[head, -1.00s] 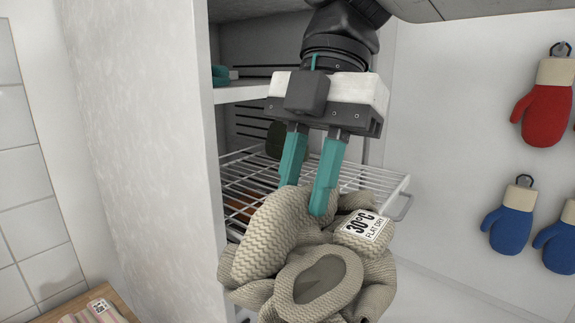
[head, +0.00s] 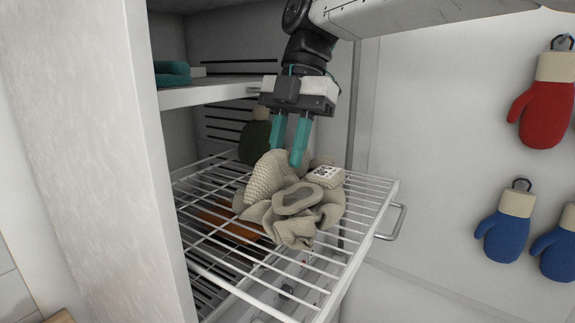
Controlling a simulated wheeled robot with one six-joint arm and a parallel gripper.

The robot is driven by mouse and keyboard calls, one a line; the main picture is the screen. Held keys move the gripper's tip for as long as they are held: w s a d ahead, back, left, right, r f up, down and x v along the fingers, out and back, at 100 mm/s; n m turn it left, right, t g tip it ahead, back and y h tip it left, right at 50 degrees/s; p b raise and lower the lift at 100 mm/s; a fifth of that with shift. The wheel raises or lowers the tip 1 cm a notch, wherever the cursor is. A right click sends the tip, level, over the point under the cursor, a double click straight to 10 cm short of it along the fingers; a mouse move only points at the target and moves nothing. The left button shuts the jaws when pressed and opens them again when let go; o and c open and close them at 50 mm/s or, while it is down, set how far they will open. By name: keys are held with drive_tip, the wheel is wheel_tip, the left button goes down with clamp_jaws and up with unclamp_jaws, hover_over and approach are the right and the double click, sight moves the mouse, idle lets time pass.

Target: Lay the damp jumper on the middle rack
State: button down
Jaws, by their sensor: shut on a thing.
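The beige knitted jumper (head: 268,188) is bunched up at the wire rack that is pulled out of the cabinet. A white care label (head: 326,176) shows on its right side. My gripper (head: 288,153), with teal fingers, is above the jumper and shut on its upper part. The jumper is over the right half of the middle rack (head: 215,262); I cannot tell whether its underside touches the wires. The rack's front left part is bare.
A shelf (head: 210,95) with folded teal cloth (head: 173,73) is above. A dark green item (head: 255,140) stands behind the jumper. Something orange-brown (head: 228,222) shows through the wires. The cabinet wall (head: 110,170) bounds the left. Red (head: 545,112) and blue mittens (head: 503,236) hang at right.

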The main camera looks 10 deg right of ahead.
sight(288, 167)
drive_tip(key=shift+w+d, duration=0.1)
drive_tip(key=shift+w, duration=0.55)
drive_tip(key=shift+f, duration=1.75)
drive_tip(key=c, duration=1.2)
unclamp_jaws()
drive_tip(key=shift+f, duration=0.15)
drive_tip(key=shift+o, duration=0.2)
